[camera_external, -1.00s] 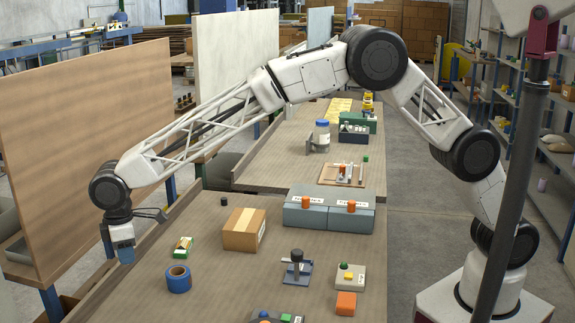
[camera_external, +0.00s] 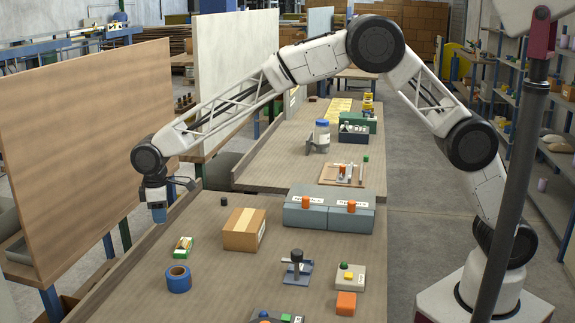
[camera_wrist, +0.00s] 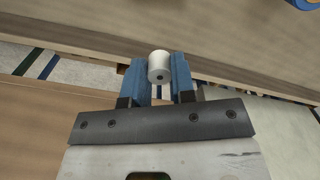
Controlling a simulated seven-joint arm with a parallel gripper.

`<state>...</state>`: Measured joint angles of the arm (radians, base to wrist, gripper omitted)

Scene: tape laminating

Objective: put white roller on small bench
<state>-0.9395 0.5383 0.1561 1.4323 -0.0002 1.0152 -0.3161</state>
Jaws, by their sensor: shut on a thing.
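My gripper (camera_external: 159,213) hangs over the left edge of the near wooden table (camera_external: 225,290), pointing down. In the wrist view, my gripper (camera_wrist: 159,80) has its blue fingers shut on the white roller (camera_wrist: 159,65), a short white cylinder with a dark hole in its end. The roller is held clear of the table and cannot be made out in the external view. A second wooden table (camera_external: 268,172) stands farther back; I cannot tell which surface is the small bench.
A blue tape roll (camera_external: 178,279), a green-yellow box (camera_external: 183,245) and a cardboard box (camera_external: 245,229) are right of my gripper. Grey boxes with orange knobs (camera_external: 329,210) stand behind. A brown upright panel (camera_external: 85,140) stands left. The table's front left is clear.

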